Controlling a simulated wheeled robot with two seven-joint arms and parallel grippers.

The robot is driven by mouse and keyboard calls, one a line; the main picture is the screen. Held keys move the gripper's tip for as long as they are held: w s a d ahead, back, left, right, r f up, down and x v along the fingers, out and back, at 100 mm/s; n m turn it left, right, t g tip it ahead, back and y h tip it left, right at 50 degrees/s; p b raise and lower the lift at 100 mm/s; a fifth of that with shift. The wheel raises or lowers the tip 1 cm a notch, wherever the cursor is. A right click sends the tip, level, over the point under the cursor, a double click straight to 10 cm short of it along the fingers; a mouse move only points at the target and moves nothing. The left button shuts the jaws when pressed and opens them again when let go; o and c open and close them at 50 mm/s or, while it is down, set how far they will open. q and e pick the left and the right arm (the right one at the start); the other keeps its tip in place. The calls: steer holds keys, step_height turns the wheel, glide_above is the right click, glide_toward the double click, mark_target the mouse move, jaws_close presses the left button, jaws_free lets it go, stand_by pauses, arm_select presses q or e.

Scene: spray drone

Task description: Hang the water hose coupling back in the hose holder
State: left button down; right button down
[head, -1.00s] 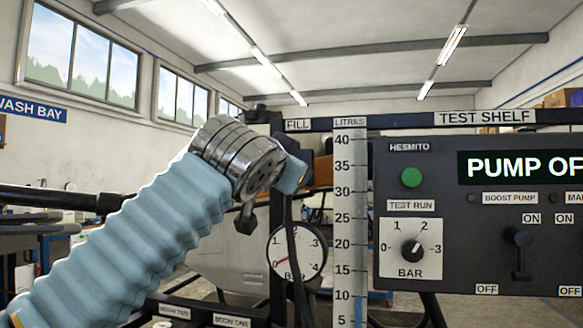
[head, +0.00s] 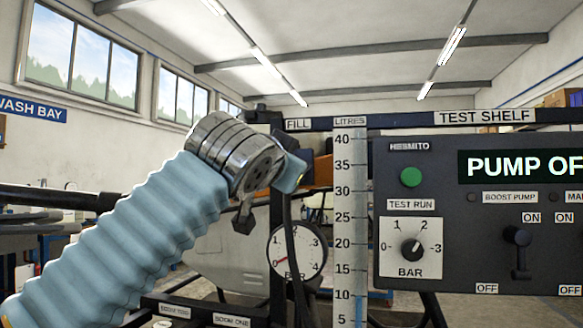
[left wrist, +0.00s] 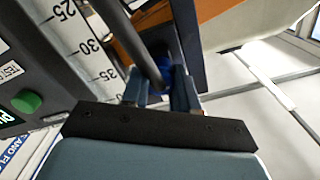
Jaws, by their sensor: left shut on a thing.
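My left gripper (head: 294,170), at the end of a pale blue sleeved arm with a silver wrist, is by the dark upright post left of the litre scale. In the left wrist view its two fingers (left wrist: 160,92) are shut on the hose end. A black hose (head: 293,235) hangs down from the gripper past the pressure gauge. In the left wrist view the hose (left wrist: 143,45) runs to a small blue part (left wrist: 166,78) between the fingers, seemingly the coupling. The coupling is mostly hidden in the head view. I cannot clearly make out the hose holder. My right gripper is not in view.
The litre scale (head: 349,240) and the pump control panel (head: 450,240) stand close to the right. A round bar gauge (head: 283,262) sits below the gripper. The test shelf rail (head: 400,122) crosses above. An orange part (head: 321,172) shows behind the gripper.

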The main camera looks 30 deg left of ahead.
arm_select(q)
steer(key=shift+b+v, duration=0.45)
steer(key=shift+v, duration=2.15)
